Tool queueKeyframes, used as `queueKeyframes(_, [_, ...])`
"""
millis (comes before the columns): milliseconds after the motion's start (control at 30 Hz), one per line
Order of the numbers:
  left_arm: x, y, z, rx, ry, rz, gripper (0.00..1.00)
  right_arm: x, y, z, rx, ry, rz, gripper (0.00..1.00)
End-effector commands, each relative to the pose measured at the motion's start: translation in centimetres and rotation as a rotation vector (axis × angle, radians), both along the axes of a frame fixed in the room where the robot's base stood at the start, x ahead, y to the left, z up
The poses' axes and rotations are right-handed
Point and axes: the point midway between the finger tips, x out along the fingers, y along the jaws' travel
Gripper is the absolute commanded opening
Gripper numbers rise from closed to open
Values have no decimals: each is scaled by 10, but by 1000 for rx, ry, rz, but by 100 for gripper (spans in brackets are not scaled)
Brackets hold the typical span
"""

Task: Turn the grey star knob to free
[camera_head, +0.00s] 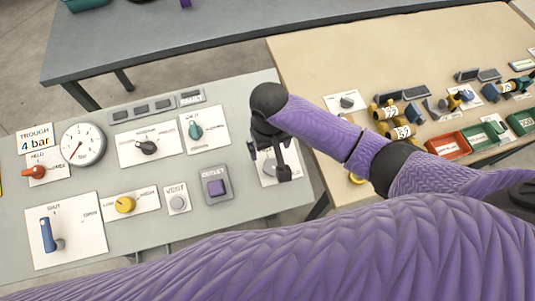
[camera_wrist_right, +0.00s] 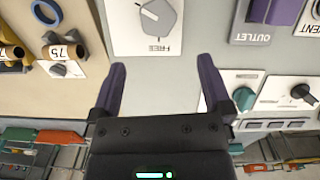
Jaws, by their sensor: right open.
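The grey star knob (camera_wrist_right: 157,16) sits on a white plate (camera_wrist_right: 125,35) marked FREE at the top of the right wrist view; the view's top edge cuts the plate off. In the head view the knob (camera_head: 270,168) is largely hidden behind my right gripper (camera_head: 268,162). My right gripper, also in the right wrist view (camera_wrist_right: 162,68), is open and empty. Its two purple fingers point towards the plate, apart from the knob as far as I can tell. My left gripper is not in view.
A purple OUTLET button (camera_head: 215,187) is left of the plate. The grey panel also holds a teal knob (camera_head: 195,131), a dial gauge (camera_head: 83,145) and a blue lever (camera_head: 47,235). A beige table (camera_head: 310,60) with valves and trays (camera_head: 448,146) lies right.

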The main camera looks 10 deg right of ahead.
Motion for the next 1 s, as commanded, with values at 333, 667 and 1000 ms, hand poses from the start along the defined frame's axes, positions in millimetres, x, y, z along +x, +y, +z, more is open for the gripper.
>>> queueKeyframes(333, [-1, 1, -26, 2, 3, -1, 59, 2, -4, -70, -12, 6, -7, 100])
queueKeyframes(667, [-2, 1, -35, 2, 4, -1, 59, 2, -5, -98, -10, 1, -5, 100])
queueKeyframes(1000, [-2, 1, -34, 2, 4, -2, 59, 2, -5, -97, -9, 2, -5, 60])
